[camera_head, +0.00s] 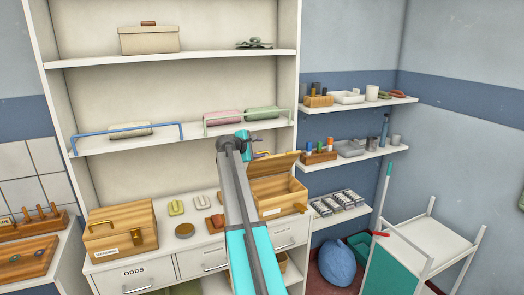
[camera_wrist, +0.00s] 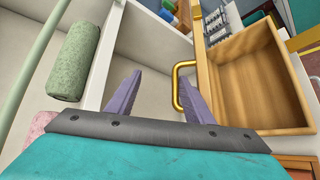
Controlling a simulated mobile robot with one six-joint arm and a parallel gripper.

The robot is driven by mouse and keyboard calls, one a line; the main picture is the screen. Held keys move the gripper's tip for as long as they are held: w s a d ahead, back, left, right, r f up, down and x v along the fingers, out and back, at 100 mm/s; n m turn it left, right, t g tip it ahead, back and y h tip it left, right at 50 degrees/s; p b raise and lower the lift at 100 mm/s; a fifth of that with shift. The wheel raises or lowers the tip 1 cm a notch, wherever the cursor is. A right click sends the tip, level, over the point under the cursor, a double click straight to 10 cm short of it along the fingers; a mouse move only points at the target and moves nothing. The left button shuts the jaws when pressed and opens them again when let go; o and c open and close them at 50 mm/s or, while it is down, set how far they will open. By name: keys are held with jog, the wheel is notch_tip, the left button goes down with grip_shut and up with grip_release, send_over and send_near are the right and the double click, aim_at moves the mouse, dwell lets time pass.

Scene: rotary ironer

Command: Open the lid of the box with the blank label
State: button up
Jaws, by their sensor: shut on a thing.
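A wooden box (camera_head: 278,198) stands on the right of the white counter, its hinged lid (camera_head: 275,164) raised and tilted. A small white label (camera_head: 271,212) is on its front, too small to tell if blank. In the wrist view I look into the box's empty-looking interior (camera_wrist: 250,75), with a brass handle (camera_wrist: 177,88) at the lid's edge. My gripper (camera_wrist: 158,78) is shut on this handle, the right finger against it; the left finger looks apart from it. In the head view my gripper (camera_head: 259,152) is above the lid, partly hidden by my arm.
A second wooden box (camera_head: 120,228) with a closed lid, brass latch and marked label stands at the left of the counter. Above, a shelf (camera_head: 170,143) holds rolled towels behind rails. A white cart (camera_head: 430,240) stands at right.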

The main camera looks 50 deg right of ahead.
jog(key=o, duration=0.3)
jog(key=shift+t, duration=0.3)
jog(key=w+a+r, duration=0.2)
jog(key=a+r, duration=0.1)
jog(key=shift+a+r, duration=0.1)
jog(key=shift+a, duration=0.15)
jog(key=shift+o, duration=0.4)
jog(key=shift+a+r+p, duration=0.4)
jog(key=shift+a, duration=0.05)
jog(key=a, duration=0.1)
jog(key=r, duration=0.1)
jog(key=a+r, duration=0.1)
jog(key=shift+s+a, duration=0.25)
jog(key=shift+a, duration=0.05)
jog(key=c, duration=0.7)
jog(key=shift+a+r+p, duration=0.8)
jog(key=shift+a+r, duration=0.25)
jog(key=shift+a, duration=0.3)
jog(key=shift+b+v, duration=2.2)
jog(key=shift+v, duration=4.75)
